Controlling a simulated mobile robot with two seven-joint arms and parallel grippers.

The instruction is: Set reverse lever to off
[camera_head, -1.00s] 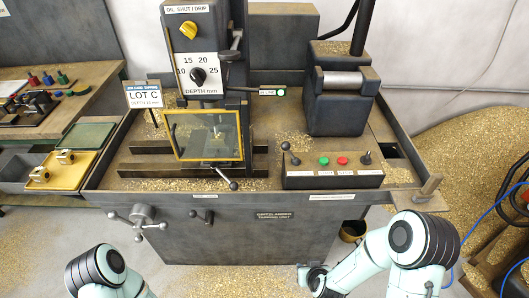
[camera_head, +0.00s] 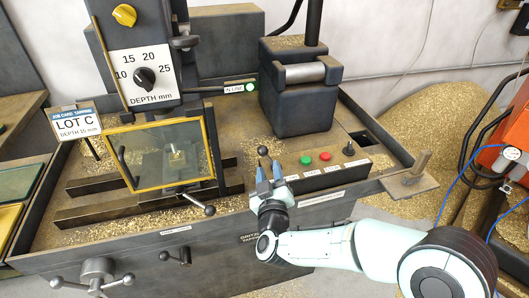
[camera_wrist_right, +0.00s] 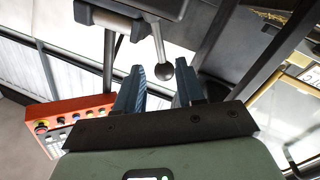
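The control panel (camera_head: 325,178) is a dark box on the machine's front right edge. At its left end a short lever with a black ball knob (camera_head: 263,151) stands up, partly hidden by my right gripper (camera_head: 270,172). The right wrist view shows a ball-ended metal lever (camera_wrist_right: 159,45), its dark ball (camera_wrist_right: 165,72) in line with the gap between the blue fingers of my right gripper (camera_wrist_right: 160,92). The fingers are apart; I cannot tell whether either touches the lever. Its marking cannot be read. My left gripper is not in view.
Green (camera_head: 306,160) and red (camera_head: 325,156) buttons and a black knob (camera_head: 349,149) sit right of the lever. The yellow-framed guard (camera_head: 159,122) and a ball-ended handle (camera_head: 209,210) are to the left. A dark block (camera_head: 299,100) stands behind.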

